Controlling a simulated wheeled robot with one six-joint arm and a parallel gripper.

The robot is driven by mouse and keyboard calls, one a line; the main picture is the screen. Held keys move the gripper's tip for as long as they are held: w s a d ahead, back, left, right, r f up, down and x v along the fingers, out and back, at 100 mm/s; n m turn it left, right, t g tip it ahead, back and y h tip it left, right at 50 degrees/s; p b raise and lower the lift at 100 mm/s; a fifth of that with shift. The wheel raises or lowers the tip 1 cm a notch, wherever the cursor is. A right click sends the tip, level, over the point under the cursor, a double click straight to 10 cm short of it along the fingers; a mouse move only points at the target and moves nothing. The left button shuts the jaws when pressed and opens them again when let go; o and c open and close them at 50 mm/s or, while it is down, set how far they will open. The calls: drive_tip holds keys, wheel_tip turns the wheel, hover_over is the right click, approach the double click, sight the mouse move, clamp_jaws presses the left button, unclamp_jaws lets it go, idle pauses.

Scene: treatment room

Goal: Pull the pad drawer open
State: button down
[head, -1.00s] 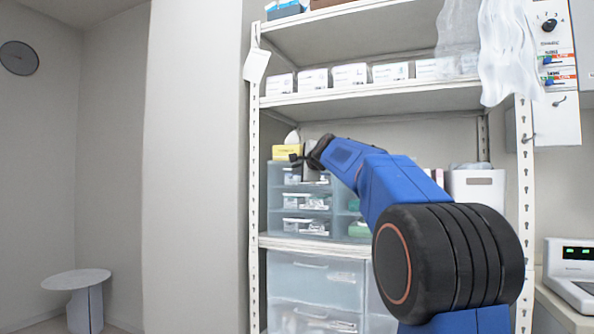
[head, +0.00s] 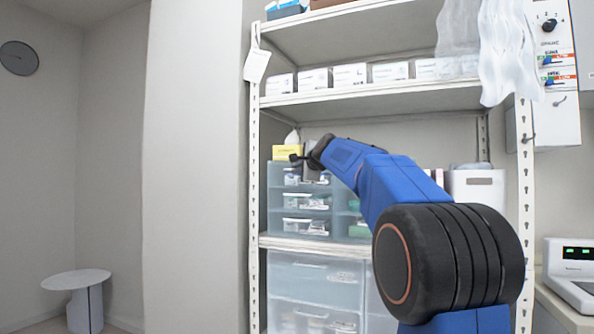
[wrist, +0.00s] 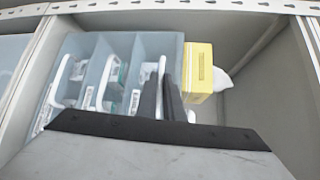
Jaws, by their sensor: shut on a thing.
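A translucent blue-grey drawer unit (head: 275,215) stands on the middle shelf, with white-handled drawers. In the wrist view (wrist: 72,48) it appears turned sideways, its top toward the right. My gripper (head: 296,158) is at the front of the top left drawer (head: 291,180). In the wrist view its two dark fingers (wrist: 165,98) are close together at the white handle (wrist: 161,72) of the rightmost drawer, shut on that handle. The fingers hide part of the handle. The drawer looks flush with the others, as far as I can see.
A yellow box (head: 286,152) sits on top of the unit, close beside the gripper; it also shows in the wrist view (wrist: 198,68). A shelf upright (head: 254,200) stands at the left. Larger clear drawers (head: 315,280) are below. A white bin (head: 476,190) stands at the right.

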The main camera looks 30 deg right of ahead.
drive_tip(key=shift+f, duration=0.1)
idle(0.3)
drive_tip(key=s+a, duration=1.3)
drive_tip(key=a, duration=0.4)
drive_tip(key=shift+s+a, duration=0.15)
drive_tip(key=shift+s, duration=0.1)
drive_tip(key=c, duration=1.9)
unclamp_jaws()
drive_tip(key=shift+s, duration=0.1)
drive_tip(key=s+a+r, duration=0.2)
drive_tip(key=s, duration=1.5)
drive_tip(key=shift+r, duration=0.25)
